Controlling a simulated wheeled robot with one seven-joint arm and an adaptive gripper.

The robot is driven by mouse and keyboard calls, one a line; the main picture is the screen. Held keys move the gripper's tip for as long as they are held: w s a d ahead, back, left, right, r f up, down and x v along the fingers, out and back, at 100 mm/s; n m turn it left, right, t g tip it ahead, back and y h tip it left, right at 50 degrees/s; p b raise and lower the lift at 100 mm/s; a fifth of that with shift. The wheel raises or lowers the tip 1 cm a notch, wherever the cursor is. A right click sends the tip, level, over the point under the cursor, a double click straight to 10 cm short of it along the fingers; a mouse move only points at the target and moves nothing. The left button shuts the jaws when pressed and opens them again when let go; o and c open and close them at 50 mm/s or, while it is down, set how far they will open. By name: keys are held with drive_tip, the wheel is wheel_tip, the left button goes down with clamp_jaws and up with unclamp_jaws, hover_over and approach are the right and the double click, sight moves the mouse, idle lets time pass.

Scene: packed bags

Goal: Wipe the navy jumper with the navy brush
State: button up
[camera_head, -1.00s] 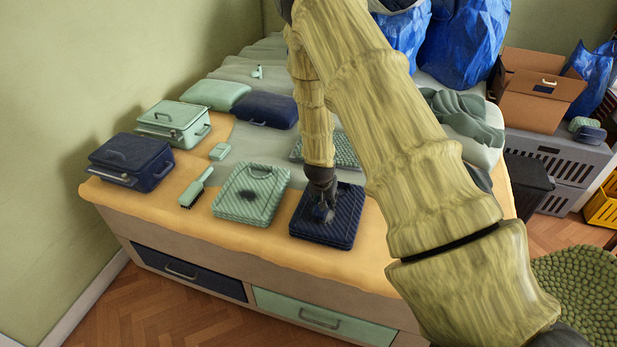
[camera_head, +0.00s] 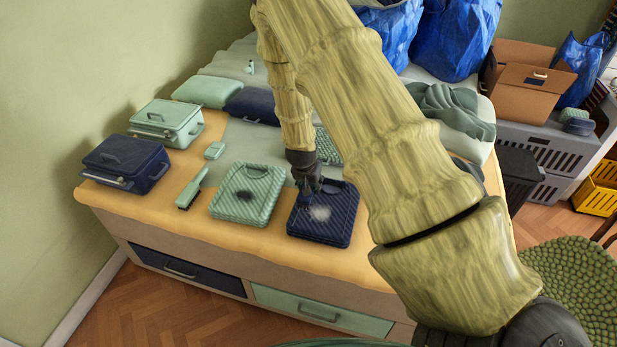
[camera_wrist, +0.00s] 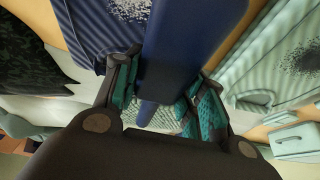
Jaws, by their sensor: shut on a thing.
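The navy jumper (camera_head: 334,227) lies folded near the front edge of the bed platform, with a pale speckled patch on its middle. In the wrist view the jumper (camera_wrist: 87,42) shows at the upper left with its patch. My gripper (camera_head: 309,184) is over the jumper's far left part. It is shut on the navy brush (camera_wrist: 190,38), which runs up between the fingers in the wrist view. The brush's bristle end is out of sight there, and I cannot tell whether it touches the jumper.
A green folded jumper (camera_head: 262,208) with a dark patch lies just left. A green brush (camera_head: 194,186), a navy case (camera_head: 124,163) and a green case (camera_head: 165,122) stand further left. My arm hides much of the right side.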

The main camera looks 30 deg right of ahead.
drive_tip(key=shift+r+p, duration=0.6)
drive_tip(key=shift+r, duration=0.7)
